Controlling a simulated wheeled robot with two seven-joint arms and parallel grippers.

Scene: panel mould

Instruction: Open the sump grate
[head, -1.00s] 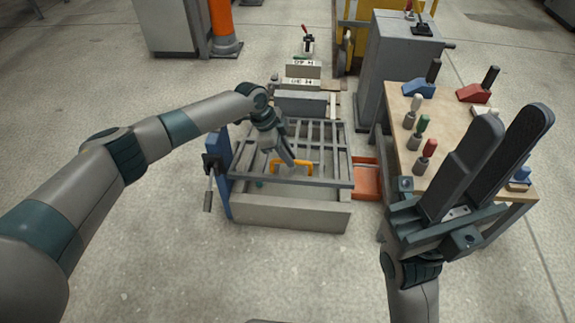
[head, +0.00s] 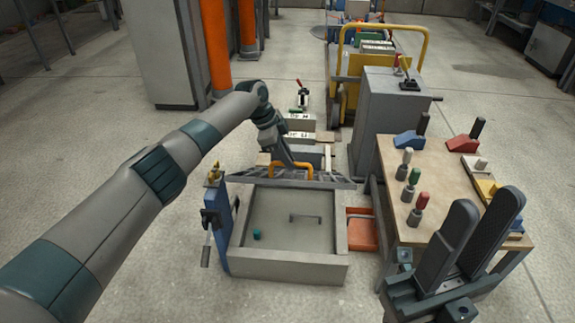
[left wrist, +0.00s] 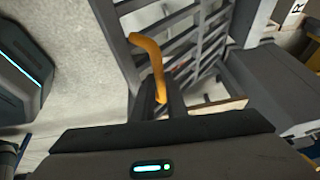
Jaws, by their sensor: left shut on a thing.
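The grey barred sump grate (head: 328,179) is swung up at the back of the concrete sump (head: 290,270), seen nearly edge-on in the head view. The left wrist view shows its bars (left wrist: 188,50). My left gripper (head: 284,162) is shut on the grate's yellow handle (head: 304,168), which also shows in the left wrist view (left wrist: 151,58). The sump lies uncovered, with a small teal cylinder (head: 257,234) and a thin grey bar (head: 305,217) inside. My right gripper (head: 486,208) is open and empty, pointing up by the workbench.
A blue panel (head: 217,240) with a lever stands against the sump's left side. An orange tray (head: 361,232) lies to its right. A workbench (head: 440,160) with colored-handled tools and a grey cabinet (head: 385,120) stand at the right. The left floor is clear.

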